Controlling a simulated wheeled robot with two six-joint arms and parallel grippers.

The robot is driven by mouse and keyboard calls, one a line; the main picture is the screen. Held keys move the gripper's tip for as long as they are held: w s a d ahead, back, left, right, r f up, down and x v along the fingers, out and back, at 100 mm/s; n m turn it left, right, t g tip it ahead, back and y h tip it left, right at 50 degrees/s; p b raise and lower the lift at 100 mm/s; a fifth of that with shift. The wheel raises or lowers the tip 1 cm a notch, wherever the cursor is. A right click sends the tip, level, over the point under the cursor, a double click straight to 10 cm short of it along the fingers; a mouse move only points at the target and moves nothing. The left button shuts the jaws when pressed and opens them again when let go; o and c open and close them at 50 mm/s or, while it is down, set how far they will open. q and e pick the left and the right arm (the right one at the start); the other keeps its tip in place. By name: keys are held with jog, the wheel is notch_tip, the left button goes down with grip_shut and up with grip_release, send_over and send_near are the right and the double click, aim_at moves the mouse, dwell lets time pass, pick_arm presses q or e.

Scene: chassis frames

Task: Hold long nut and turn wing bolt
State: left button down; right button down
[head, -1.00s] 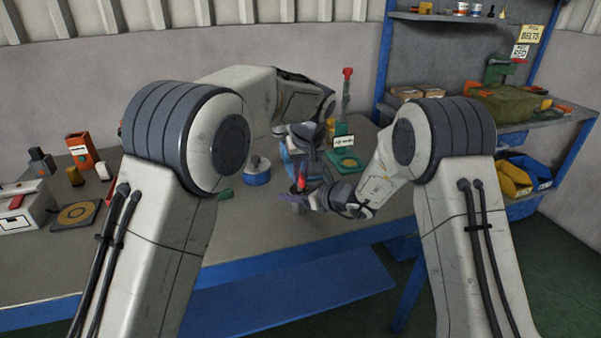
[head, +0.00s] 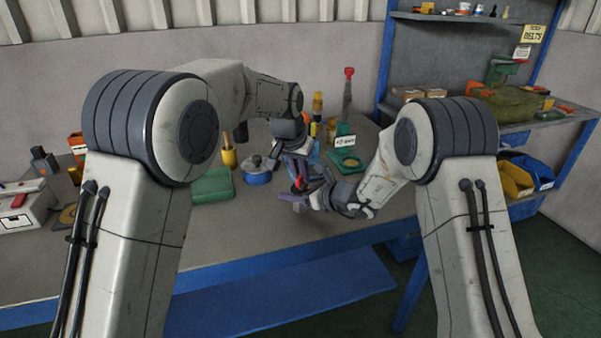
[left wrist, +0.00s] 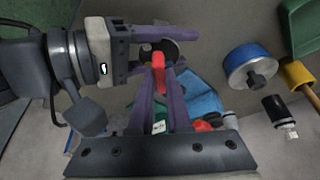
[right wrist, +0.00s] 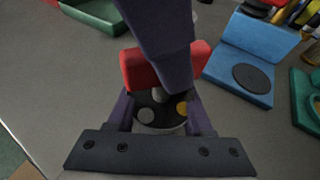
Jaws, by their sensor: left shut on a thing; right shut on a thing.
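The wing bolt has a red wing (right wrist: 143,68) and stands over the long nut (right wrist: 158,122), a grey cylinder with a dark top bearing a silver and a yellow dot. My right gripper (head: 300,197) is shut around the nut from the side, above the bench. My left gripper (head: 301,172) comes from above and is shut on the red wing. The wing also shows between the left fingers in the left wrist view (left wrist: 158,75). A left finger covers part of the wing in the right wrist view. How far the bolt sits in the nut is hidden.
A blue round tin (head: 257,178) and a green tray (head: 213,186) stand left of the grippers. A blue holder with a black disc (right wrist: 250,78) and a green stand (head: 347,162) lie behind and right. The bench front (head: 270,225) is clear.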

pick_arm(q)
jog(key=shift+r+m, duration=0.15)
jog(key=shift+m, duration=0.15)
pick_arm(e)
jog(key=shift+d+f, duration=0.1)
jog(key=shift+f, duration=0.1)
pick_arm(q)
jog(key=c, duration=0.9)
grip_release()
jog(key=shift+o, duration=0.2)
jog(key=v, duration=1.2)
pick_arm(e)
jog(key=shift+r, duration=0.1)
pick_arm(q)
jog(key=shift+a, duration=0.1)
pick_arm(e)
jog(key=shift+c, duration=1.1)
grip_release()
